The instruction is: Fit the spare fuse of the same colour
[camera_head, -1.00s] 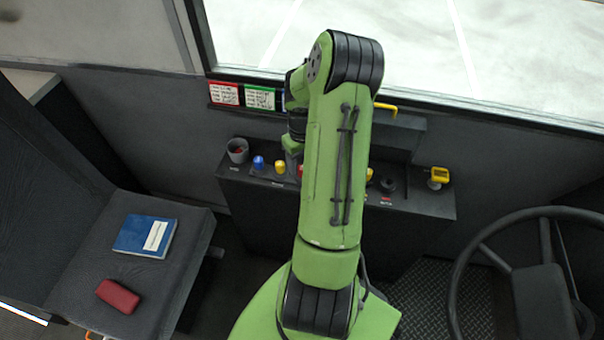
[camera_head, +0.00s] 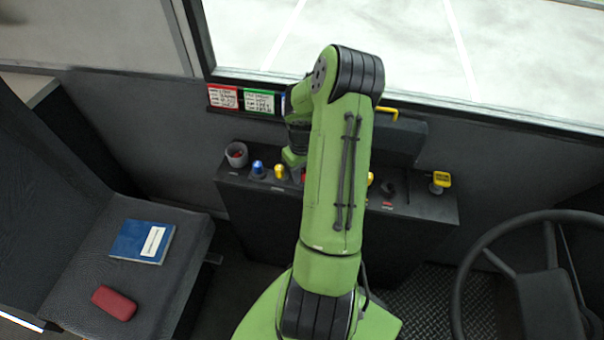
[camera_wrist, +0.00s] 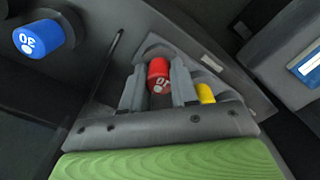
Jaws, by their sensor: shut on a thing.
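A red fuse (camera_wrist: 158,72) marked 10 sits between the fingers of my gripper (camera_wrist: 157,86) in the wrist view. The gripper is shut on it. In the head view, my arm hides the gripper's fingers and most of the red fuse (camera_head: 303,174). A yellow fuse (camera_head: 280,172) and a blue fuse (camera_head: 258,169) stand to its left on the dark console (camera_head: 240,190). The wrist view also shows a yellow fuse (camera_wrist: 206,93) just right of the fingers and a blue fuse (camera_wrist: 42,38) marked 30 at upper left. Whether the red fuse is seated cannot be told.
A grey cup (camera_head: 236,155) with something red inside stands at the console's left end. A yellow tagged item (camera_head: 440,179) is at its right. Red and green label cards (camera_head: 242,99) are on the wall. A blue book (camera_head: 142,242) and red case (camera_head: 114,302) lie on the seat.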

